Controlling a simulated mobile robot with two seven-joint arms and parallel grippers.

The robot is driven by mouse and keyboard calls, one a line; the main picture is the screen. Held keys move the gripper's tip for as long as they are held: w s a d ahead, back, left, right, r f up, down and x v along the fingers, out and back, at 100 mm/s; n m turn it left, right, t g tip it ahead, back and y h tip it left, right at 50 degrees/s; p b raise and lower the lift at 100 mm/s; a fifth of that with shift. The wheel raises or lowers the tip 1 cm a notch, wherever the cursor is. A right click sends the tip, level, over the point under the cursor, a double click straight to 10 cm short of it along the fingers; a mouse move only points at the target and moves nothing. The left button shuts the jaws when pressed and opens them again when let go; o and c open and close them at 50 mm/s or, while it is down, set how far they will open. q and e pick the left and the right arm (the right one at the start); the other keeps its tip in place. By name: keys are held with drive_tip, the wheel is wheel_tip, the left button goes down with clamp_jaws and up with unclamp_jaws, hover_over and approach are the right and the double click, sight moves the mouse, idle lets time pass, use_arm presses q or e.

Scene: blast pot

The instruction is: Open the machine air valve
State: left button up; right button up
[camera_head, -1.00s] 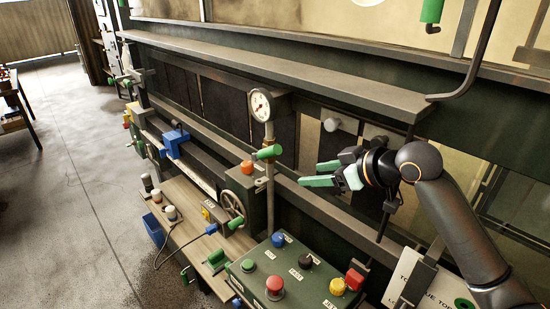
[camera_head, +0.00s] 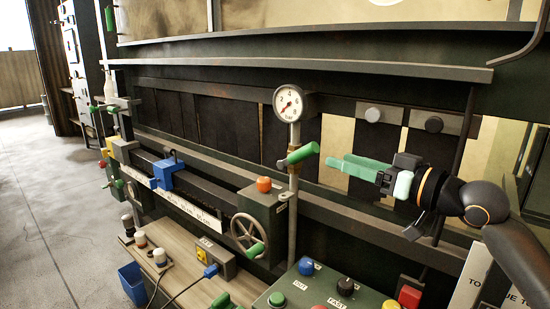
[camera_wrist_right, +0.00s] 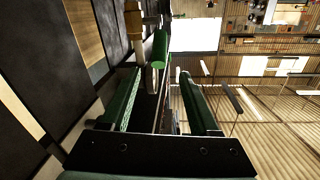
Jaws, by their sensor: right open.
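The air valve's green handle (camera_head: 298,154) sits on a thin upright pipe (camera_head: 293,205) below a round pressure gauge (camera_head: 290,103). The handle sticks out sideways, tilted up toward the right. My right gripper (camera_head: 338,163) is open and empty, with green fingers pointing left at the handle. A small gap shows between fingertips and handle in the head view. In the right wrist view the green handle (camera_wrist_right: 160,47) appears ahead, between the lines of the two open fingers (camera_wrist_right: 160,78), nearer the left one. My left gripper is not in view.
A control panel (camera_head: 322,290) with coloured buttons stands below. A handwheel (camera_head: 247,233) and an orange knob (camera_head: 264,184) are left of the pipe. A long ledge (camera_head: 300,67) runs above, and a dark upright rod (camera_head: 458,165) stands near my right wrist. Floor at left is clear.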

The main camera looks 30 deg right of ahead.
sight(317, 150)
drive_tip(key=p+x, duration=0.1)
drive_tip(key=x, duration=0.2)
drive_tip(key=p+x, duration=0.1)
drive_tip(key=x, duration=0.2)
drive_tip(key=shift+w+d+r, duration=0.1)
drive_tip(key=shift+w+r, duration=0.1)
drive_tip(key=shift+w, duration=0.1)
drive_tip(key=shift+p+x, duration=0.7)
drive_tip(key=shift+x, duration=1.25)
drive_tip(key=shift+w+f, duration=0.1)
drive_tip(key=shift+w, duration=0.25)
drive_tip(key=shift+w+a, duration=0.25)
drive_tip(key=shift+w, duration=0.15)
drive_tip(key=shift+w+a+f, duration=0.1)
